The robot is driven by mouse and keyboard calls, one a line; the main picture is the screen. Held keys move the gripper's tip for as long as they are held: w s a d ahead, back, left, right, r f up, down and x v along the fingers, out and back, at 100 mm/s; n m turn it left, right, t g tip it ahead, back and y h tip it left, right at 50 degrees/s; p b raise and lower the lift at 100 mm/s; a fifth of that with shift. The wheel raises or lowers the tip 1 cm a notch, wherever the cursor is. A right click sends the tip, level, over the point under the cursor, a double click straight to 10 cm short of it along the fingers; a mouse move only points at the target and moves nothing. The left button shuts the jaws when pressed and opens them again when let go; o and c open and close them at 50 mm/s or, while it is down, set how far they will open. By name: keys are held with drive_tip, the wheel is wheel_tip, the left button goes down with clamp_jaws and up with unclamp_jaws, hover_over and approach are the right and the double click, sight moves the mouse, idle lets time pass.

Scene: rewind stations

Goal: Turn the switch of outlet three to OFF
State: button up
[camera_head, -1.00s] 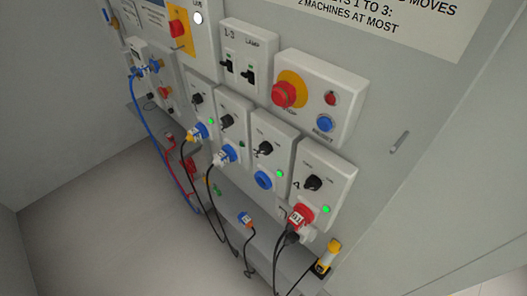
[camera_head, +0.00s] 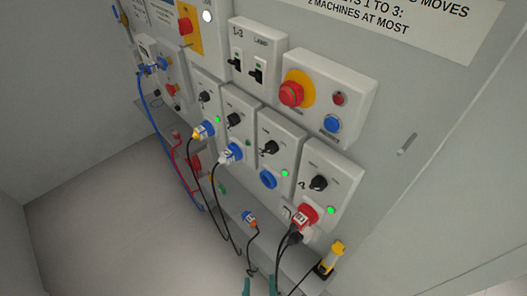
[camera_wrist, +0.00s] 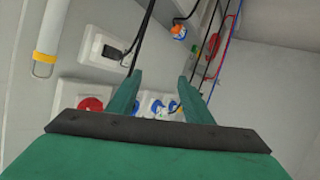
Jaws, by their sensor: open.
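Outlet three is the third panel from the left in the lower row in the head view. The switch's pointer is too small to read surely. My gripper (camera_head: 259,286) shows only as two green fingertips at the bottom edge, well below the panel and apart from it. In the wrist view my gripper (camera_wrist: 159,76) is open and empty, its fingers spread; outlet three's switch cannot be made out there.
Outlet four's switch (camera_head: 318,182) is to the right, with a red plug (camera_head: 304,215) below it. Blue plugs (camera_head: 203,130) fill the outlets to the left. An emergency stop (camera_head: 291,94) is above. A loose blue-orange plug (camera_head: 249,218) and black cables hang near my gripper.

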drive_tip(key=w+a+r+n+h, duration=0.1)
drive_tip(key=w+a+r+h, duration=0.1)
drive_tip(key=w, duration=0.9)
drive_tip(key=m+g+h, duration=0.1)
drive_tip(key=m+h, duration=1.1)
drive_tip(key=m, duration=0.1)
approach(266, 151)
drive_tip(key=x, duration=0.9)
drive_tip(key=shift+s+r, duration=0.1)
drive_tip(key=c, duration=1.1)
